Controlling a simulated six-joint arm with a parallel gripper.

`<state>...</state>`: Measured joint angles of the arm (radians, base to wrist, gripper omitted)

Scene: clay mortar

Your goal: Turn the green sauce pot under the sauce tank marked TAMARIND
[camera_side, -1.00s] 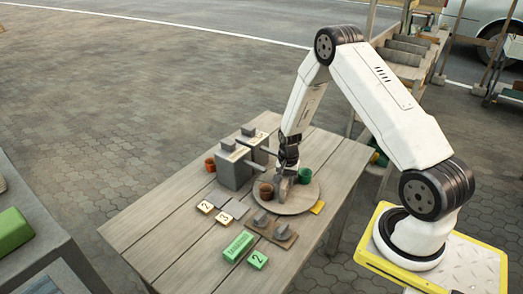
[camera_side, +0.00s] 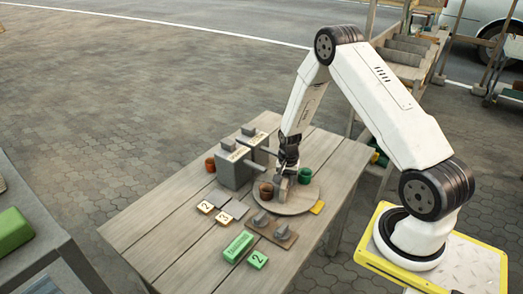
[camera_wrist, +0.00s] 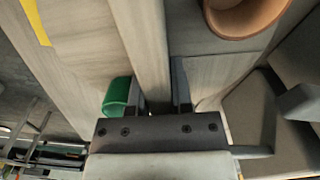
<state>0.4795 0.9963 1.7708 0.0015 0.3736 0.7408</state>
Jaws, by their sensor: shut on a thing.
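The green sauce pot (camera_side: 305,175) stands on the right side of a round wooden turntable (camera_side: 297,206); it also shows in the wrist view (camera_wrist: 117,96), left of my fingers. A brown pot (camera_side: 266,191) is on the turntable's left side and shows at the top of the wrist view (camera_wrist: 246,14). My gripper (camera_side: 285,172) is low over the turntable, shut on an upright wooden bar (camera_wrist: 146,45) that stands between the fingers in the wrist view (camera_wrist: 160,98). Two grey sauce tanks, a near one (camera_side: 233,170) and a far one (camera_side: 258,146), stand behind; their labels are unreadable.
An orange-brown pot (camera_side: 210,164) stands left of the tanks. Number tiles (camera_side: 206,207), a brown board with two grey knobs (camera_side: 271,231), a green block with TAMARIND-like lettering (camera_side: 238,246) and a green 2 tile (camera_side: 258,260) lie in front. The table's left front is bare.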

